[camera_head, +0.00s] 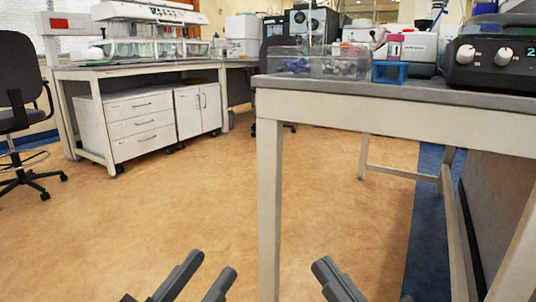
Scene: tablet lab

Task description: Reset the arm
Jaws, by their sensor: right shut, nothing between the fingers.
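My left gripper (214,264) shows at the bottom edge, left of the middle. Its two dark grey fingers point up and to the right, with a gap between them and nothing in it. My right gripper (325,265) shows at the bottom edge, right of the middle. It is shut and empty, pointing up and to the left. Both grippers appear over the floor, low in the picture. The rest of both arms is mostly out of frame.
A lab table (400,107) stands at the right, its front leg (269,205) close to my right gripper. It bears a clear bin (340,66), a blue rack (389,73) and a dark device (495,52). Drawers (135,122) and a chair (18,90) stand left. The middle floor is clear.

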